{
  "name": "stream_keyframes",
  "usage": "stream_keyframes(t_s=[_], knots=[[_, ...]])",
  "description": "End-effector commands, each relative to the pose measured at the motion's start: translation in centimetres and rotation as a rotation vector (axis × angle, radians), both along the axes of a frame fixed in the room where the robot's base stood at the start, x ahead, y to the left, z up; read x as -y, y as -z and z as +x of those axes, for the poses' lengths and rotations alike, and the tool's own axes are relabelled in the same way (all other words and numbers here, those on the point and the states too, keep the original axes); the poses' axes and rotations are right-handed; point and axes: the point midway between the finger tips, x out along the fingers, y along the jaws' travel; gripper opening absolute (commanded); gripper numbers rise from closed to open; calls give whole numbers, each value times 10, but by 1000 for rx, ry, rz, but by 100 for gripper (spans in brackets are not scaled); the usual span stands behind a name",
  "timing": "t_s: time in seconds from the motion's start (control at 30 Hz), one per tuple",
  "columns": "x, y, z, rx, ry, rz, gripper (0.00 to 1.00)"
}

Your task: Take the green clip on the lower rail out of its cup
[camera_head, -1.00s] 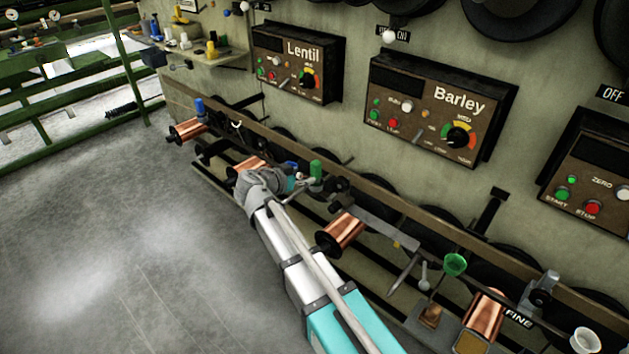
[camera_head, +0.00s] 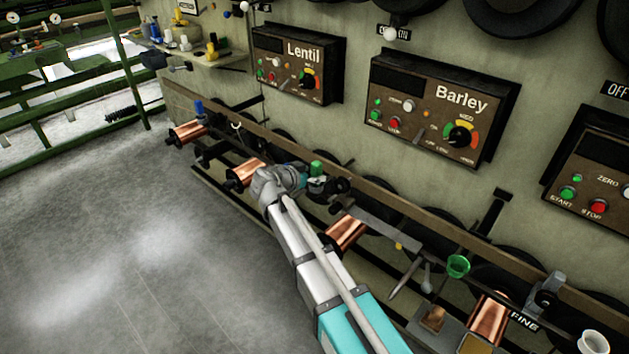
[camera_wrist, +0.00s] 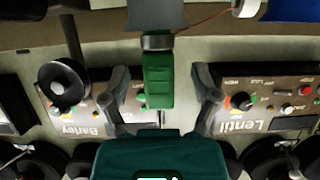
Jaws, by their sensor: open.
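The green clip (camera_head: 317,168) stands upright at the rail in the head view, just beyond the end of my arm. My gripper (camera_wrist: 164,84) is open, with one finger on each side of the clip and a visible gap on both sides. In the head view my gripper (camera_head: 309,180) is partly hidden by my own wrist.
The Lentil box (camera_head: 295,66) and Barley box (camera_head: 436,106) are on the wall behind. Copper spools (camera_head: 347,232) sit along the brown rail (camera_head: 395,206). A green funnel-like cup (camera_head: 458,265) is farther right. Open floor (camera_head: 110,240) lies left.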

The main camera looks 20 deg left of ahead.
Motion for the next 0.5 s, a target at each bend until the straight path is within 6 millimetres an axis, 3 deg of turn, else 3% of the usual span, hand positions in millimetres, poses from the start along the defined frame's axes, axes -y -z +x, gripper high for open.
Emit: stream_keyframes(t_s=[0.17,0.5], knots=[[6,7,14,0,1,0,79],[7,7,15,0,0,-1,79]])
